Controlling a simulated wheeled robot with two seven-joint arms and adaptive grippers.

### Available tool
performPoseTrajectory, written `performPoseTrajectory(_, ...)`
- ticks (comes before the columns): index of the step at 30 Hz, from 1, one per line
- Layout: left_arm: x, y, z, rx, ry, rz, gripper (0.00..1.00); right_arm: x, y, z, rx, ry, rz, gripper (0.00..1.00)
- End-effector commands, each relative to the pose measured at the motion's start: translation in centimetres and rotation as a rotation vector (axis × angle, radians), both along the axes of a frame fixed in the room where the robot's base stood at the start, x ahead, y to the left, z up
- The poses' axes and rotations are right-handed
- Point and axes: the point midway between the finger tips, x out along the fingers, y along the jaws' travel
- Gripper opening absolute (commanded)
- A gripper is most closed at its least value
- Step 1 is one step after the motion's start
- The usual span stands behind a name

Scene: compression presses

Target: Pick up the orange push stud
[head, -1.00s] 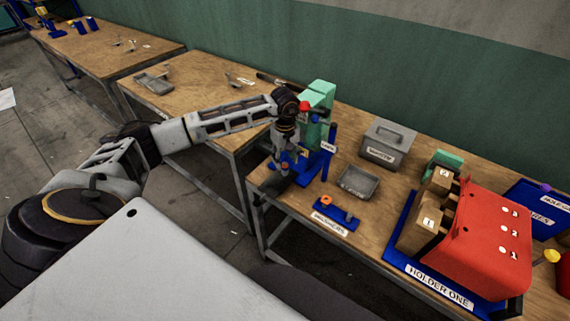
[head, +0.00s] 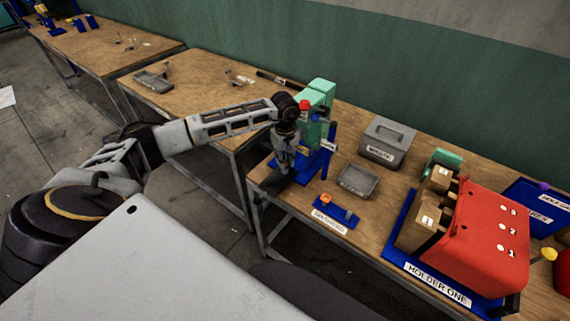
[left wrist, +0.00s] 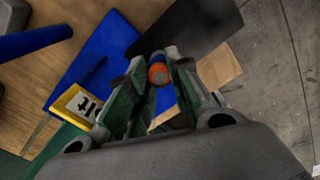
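A small orange piece (head: 326,199) sits on a narrow blue holder (head: 337,210) at the table's front edge in the head view. My left gripper (head: 282,176) points down at the front of the green and blue press (head: 316,110), left of that holder. In the left wrist view a small round orange and blue piece (left wrist: 158,74) shows between the tips of my left gripper (left wrist: 159,68). The fingers stand apart on either side of it; whether they touch it is unclear. I cannot tell whether this piece is the push stud. My right gripper is not in view.
A grey open tray (head: 358,180) and a grey lidded box (head: 388,143) stand right of the press.

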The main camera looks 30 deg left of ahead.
Motion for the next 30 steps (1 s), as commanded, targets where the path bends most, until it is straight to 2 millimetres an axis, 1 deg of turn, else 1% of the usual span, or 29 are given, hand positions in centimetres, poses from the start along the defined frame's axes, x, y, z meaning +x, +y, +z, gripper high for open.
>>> performPoseTrajectory(14, -0.1, 0.0, 0.0, 0.001, 0.003, 0.000, 0.09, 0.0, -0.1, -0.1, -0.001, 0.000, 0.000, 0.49)
performPoseTrajectory(20, 0.0, 0.0, 1.0, 0.001, 0.002, 0.000, 0.09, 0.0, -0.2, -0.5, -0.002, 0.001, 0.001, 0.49)
performPoseTrajectory(28, 0.0, 0.0, 3.4, 0.000, -0.001, 0.000, 0.09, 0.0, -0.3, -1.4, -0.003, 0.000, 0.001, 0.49)
performPoseTrajectory(30, -0.6, 0.1, 3.3, 0.002, 0.003, 0.000, 0.09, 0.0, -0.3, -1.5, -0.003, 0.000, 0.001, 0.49)
